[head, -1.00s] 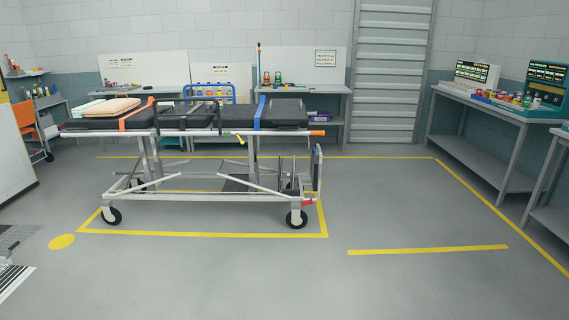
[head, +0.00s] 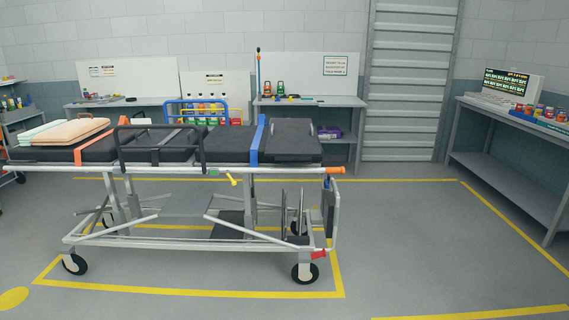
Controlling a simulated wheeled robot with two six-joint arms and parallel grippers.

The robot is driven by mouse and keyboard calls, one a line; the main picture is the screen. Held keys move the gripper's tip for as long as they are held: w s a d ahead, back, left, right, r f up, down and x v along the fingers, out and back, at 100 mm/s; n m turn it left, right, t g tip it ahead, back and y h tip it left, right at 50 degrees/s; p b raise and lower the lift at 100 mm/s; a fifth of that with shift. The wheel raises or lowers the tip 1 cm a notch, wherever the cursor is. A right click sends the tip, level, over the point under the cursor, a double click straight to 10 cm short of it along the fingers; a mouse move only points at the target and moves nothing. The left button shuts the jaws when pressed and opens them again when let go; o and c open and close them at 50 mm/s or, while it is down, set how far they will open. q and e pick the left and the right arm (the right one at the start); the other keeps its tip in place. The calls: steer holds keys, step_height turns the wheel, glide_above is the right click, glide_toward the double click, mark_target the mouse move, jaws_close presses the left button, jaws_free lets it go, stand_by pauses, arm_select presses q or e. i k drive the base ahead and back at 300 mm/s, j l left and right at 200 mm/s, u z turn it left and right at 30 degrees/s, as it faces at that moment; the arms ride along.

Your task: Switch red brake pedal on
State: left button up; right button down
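The wheeled stretcher (head: 190,169) stands inside a yellow floor outline, left of centre in the head view. A small red pedal (head: 319,254) sits low at its right end, just above the right front wheel (head: 305,272). I take it for the red brake pedal; it is too small to tell its setting. An orange grip (head: 335,170) and a yellow lever (head: 231,179) show higher on the frame. Neither of my grippers is in view.
Grey floor is open in front of the stretcher and to its right. A workbench (head: 515,188) with a screen and small containers runs along the right. Benches (head: 342,101) stand behind the stretcher by the wall. A yellow floor line (head: 470,313) crosses the lower right.

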mark_target(315, 255)
steer(key=i, duration=2.35)
steer(key=u, duration=0.35)
